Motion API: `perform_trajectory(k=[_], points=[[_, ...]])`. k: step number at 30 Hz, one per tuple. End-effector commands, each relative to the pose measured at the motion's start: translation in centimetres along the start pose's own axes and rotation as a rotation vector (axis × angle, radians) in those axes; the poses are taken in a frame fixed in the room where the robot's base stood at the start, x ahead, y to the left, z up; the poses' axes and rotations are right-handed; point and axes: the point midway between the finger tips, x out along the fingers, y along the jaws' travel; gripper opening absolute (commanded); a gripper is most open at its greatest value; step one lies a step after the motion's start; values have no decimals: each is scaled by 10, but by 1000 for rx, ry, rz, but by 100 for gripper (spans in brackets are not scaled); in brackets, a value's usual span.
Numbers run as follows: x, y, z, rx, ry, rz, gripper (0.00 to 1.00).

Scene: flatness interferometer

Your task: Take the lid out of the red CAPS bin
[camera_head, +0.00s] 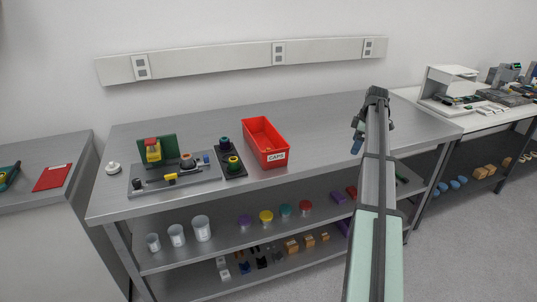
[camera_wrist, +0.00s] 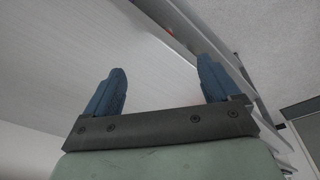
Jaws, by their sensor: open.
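The red CAPS bin (camera_head: 265,143) stands on the metal bench top near its middle, with a white CAPS label on its front. Its inside looks mostly red from here, and I cannot make out a lid in it. My gripper (camera_head: 357,140) is above the right part of the bench, to the right of the bin and apart from it. In the wrist view my gripper (camera_wrist: 162,90) has its two blue fingers wide apart with nothing between them.
A grey fixture plate (camera_head: 176,178) with a yellow and red part stands left of the bin. A dark tray (camera_head: 231,164) with two round parts sits between them. A small white knob-like piece (camera_head: 113,168) lies at far left. The bench (camera_head: 318,120) is clear right of the bin.

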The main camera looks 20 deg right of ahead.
Motion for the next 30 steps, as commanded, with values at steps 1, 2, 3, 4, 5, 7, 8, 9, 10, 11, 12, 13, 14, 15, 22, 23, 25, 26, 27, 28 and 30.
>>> perform_trajectory(k=[1, 2, 3, 4, 5, 7, 8, 9, 10, 11, 12, 13, 14, 15, 22, 23, 25, 26, 27, 28, 30], points=[[-3, -1, -25, -49, -7, -9, 89], [-4, -2, -39, -77, -13, -14, 89], [-6, -5, -57, -116, -22, -22, 89], [-7, -7, -72, -145, -27, -29, 89], [-8, -10, -86, -174, -33, -35, 89], [-12, -16, -118, -242, -48, -48, 89], [-13, -20, -132, -271, -53, -55, 89], [-15, -24, -150, -309, -61, -62, 89], [-16, -28, -164, -339, -67, -68, 89], [-18, -32, -177, -367, -74, -74, 89], [-20, -38, -195, -405, -81, -82, 89], [-22, -42, -209, -434, -86, -87, 89], [-24, -47, -222, -461, -92, -92, 89], [-26, -53, -238, -497, -100, -99, 89], [-37, -85, -309, -654, -132, -129, 89], [-38, -88, -314, -666, -135, -132, 89], [-40, -93, -324, -689, -141, -137, 89], [-40, -95, -327, -696, -143, -138, 89], [-41, -97, -330, -703, -144, -140, 89], [-40, -98, -331, -707, -145, -141, 89], [-38, -99, -332, -711, -146, -142, 89]])
